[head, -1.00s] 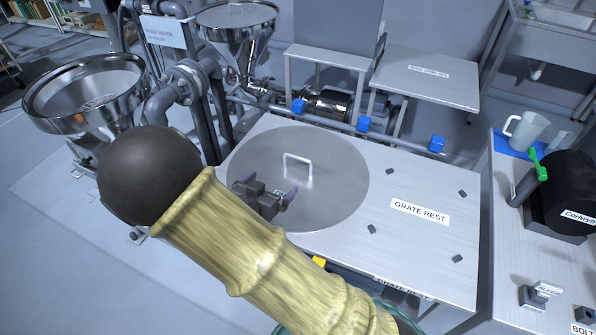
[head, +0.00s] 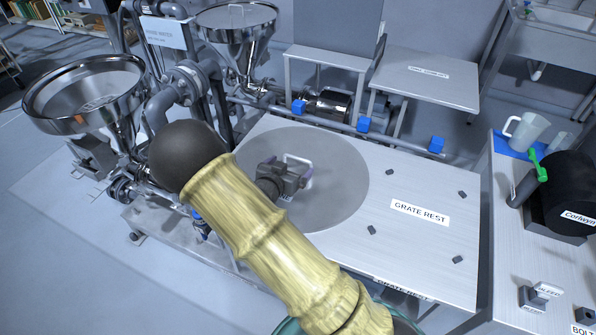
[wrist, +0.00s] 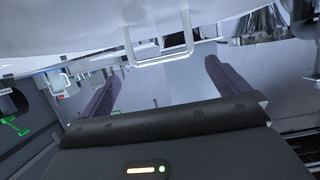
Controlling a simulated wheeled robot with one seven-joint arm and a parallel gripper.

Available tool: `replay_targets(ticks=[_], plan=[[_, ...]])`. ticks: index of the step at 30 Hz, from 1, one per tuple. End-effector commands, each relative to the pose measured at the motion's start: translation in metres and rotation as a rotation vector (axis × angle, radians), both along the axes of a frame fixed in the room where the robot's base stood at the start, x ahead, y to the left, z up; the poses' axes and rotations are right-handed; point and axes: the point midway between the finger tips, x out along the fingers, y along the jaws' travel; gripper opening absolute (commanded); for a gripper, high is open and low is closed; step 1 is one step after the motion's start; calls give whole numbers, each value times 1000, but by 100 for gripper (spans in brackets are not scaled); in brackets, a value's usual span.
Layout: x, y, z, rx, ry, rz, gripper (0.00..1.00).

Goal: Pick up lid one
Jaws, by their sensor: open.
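A large round grey metal lid (head: 335,200) lies flat on the steel table, with a pale U-shaped handle standing up near its middle. My gripper (head: 298,170) is over the lid at the handle and partly hides it in the head view. In the wrist view the handle (wrist: 163,52) shows between the two purple-grey fingertips (wrist: 160,70), with a gap on both sides. The fingers are open and hold nothing. The lid's pale surface (wrist: 85,30) fills the top of the wrist view. I cannot tell how deep the handle is between the fingers.
The table carries a "GRATE REST" label (head: 420,213) and several small dark blocks on its clear right part. Blue blocks (head: 364,124) sit on a rail behind. Two steel hoppers (head: 85,90) with pipes stand at the left. A side bench (head: 520,240) holds a jug (head: 526,130).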

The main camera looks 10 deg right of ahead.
Motion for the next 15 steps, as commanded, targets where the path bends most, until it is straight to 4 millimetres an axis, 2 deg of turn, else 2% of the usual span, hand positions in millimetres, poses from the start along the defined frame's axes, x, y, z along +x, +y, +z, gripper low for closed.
replay_targets(ticks=[8,15], plan=[[5,-4,-2,-2,1,0,100],[33,-22,-14,-1,0,-2,100]])
